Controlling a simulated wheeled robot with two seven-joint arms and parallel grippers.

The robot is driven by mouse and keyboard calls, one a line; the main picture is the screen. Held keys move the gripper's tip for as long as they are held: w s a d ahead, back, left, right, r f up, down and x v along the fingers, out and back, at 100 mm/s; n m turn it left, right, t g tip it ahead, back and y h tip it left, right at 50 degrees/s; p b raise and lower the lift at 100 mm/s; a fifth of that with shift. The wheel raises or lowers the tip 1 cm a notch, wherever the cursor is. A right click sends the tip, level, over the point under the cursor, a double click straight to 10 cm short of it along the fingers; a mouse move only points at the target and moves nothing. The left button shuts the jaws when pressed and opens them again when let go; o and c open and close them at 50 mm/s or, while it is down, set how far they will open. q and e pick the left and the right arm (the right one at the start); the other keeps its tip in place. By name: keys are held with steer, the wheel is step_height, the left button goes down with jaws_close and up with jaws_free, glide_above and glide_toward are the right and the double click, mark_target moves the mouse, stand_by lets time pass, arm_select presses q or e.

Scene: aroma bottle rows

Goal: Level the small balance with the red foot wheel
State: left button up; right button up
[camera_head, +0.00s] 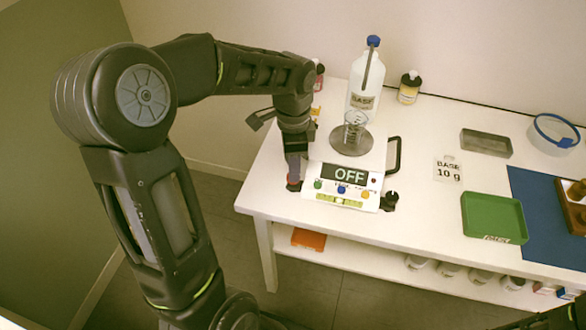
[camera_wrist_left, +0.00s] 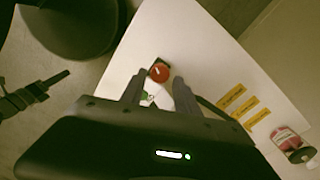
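The small white balance (camera_head: 311,193) stands near the table's front left edge, its display reading OFF. A greenish level strip (camera_head: 339,200) runs along its front; the bubble is too small to read. The red foot wheel (camera_head: 293,187) is at its left front corner and shows in the left wrist view (camera_wrist_left: 159,73). A black foot wheel (camera_head: 391,197) is at the right. My left gripper (camera_wrist_left: 158,84) points down at the red wheel, open, one finger on each side, with gaps visible. A small glass vessel (camera_head: 354,127) stands on the round pan (camera_head: 350,143).
A tall BASE bottle (camera_head: 364,97) stands behind the pan, with an amber bottle (camera_head: 409,88) right of it. A black handle-like frame (camera_head: 395,154) stands beside the balance. A green tray (camera_head: 494,217) and blue mat (camera_head: 540,212) lie right. The table between is mostly clear.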

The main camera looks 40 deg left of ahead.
arm_select(q)
step_height(320, 180, up, 5)
steer(key=shift+r, duration=0.15)
stand_by(0.6)
